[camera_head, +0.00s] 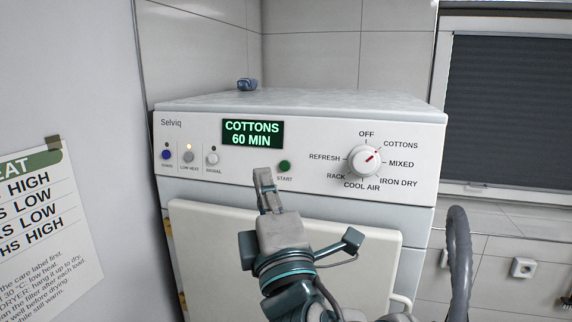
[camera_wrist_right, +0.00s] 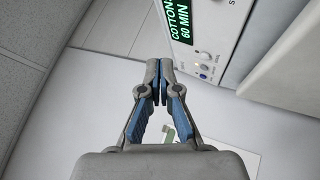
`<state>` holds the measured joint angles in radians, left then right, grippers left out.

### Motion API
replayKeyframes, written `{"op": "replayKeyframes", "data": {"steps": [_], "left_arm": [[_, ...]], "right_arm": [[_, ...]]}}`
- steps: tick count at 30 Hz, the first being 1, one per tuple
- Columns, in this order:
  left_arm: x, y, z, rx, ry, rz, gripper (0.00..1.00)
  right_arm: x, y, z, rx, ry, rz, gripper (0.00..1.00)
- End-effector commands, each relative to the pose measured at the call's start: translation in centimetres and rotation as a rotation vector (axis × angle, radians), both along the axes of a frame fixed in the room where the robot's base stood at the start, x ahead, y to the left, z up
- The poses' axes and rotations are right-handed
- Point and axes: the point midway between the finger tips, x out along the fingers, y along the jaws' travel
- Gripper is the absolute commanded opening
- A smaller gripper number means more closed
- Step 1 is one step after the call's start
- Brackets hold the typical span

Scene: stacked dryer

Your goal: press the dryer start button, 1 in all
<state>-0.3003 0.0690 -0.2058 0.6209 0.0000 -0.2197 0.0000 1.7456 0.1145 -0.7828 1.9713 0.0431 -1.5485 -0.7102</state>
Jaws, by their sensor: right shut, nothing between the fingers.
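The dryer (camera_head: 330,190) is white, with a control panel across its front top. Its green start button (camera_head: 285,166) sits above the word START, right of centre under the display. The display (camera_head: 252,134) reads COTTONS 60 MIN and also shows in the right wrist view (camera_wrist_right: 181,20). The dial (camera_head: 364,161) is at the panel's right. My right gripper (camera_head: 264,172) is shut and empty, in front of the dryer, with its fingertips just left of the start button in the head view. In the right wrist view its fingertips (camera_wrist_right: 159,66) are together. My left gripper is not in view.
A small blue object (camera_head: 247,84) lies on the dryer top. A notice (camera_head: 42,225) hangs on the left wall. A dark hose-like curve (camera_head: 459,260) stands at the right.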

Motion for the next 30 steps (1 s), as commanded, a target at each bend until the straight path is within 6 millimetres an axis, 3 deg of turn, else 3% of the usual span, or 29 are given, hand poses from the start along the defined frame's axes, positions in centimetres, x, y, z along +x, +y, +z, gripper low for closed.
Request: {"op": "replayKeyframes", "data": {"steps": [5, 9, 17, 24, 30], "left_arm": [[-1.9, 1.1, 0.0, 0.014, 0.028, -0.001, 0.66], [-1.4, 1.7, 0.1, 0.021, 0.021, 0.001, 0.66], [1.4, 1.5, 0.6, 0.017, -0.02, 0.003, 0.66], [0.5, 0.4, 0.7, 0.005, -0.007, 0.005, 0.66], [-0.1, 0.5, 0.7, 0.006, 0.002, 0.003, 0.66]], "right_arm": [[0.8, -0.3, -0.2, 0.001, 0.005, -0.001, 0.0], [2.0, -0.8, -0.5, 0.003, 0.008, -0.003, 0.0], [5.2, -2.3, -1.0, 0.005, 0.006, -0.003, 0.0], [7.8, -2.6, -1.5, 0.002, 0.006, -0.002, 0.0], [8.6, -2.6, -1.6, 0.001, 0.005, -0.001, 0.0]]}}
